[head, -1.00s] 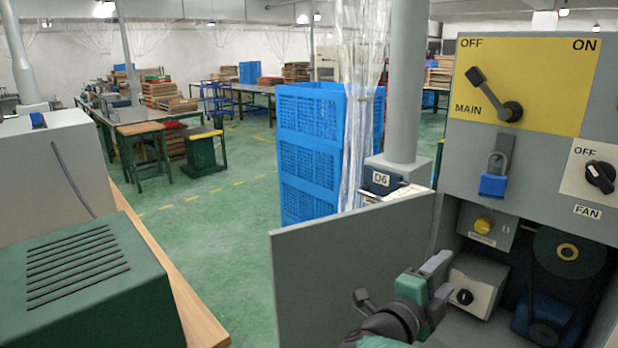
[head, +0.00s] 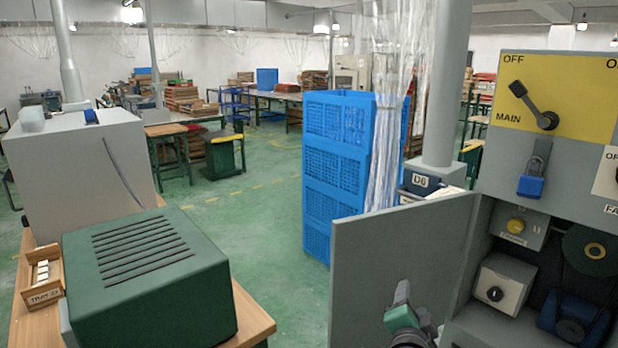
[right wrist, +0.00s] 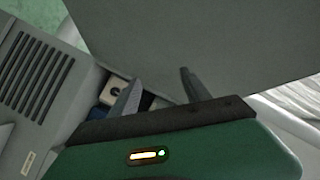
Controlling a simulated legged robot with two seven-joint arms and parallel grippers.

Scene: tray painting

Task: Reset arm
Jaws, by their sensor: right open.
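My right gripper (head: 402,296) shows at the bottom of the head view, in front of the open grey cabinet door (head: 385,265). In the right wrist view its two fingers (right wrist: 158,92) stand apart with nothing between them. The grey door panel (right wrist: 230,40) fills the area beyond the fingertips. The machine cabinet (head: 590,150) stands at the right, with a yellow main switch panel (head: 585,95), a black lever and a blue padlock (head: 531,186). My left gripper is not in view.
A green vented machine (head: 150,300) and a small wooden tray (head: 28,296) stand on a wooden bench at the left. Blue crates (head: 335,170) and a grey post (head: 442,90) stand behind the door. Green floor (head: 270,225) lies open in the middle.

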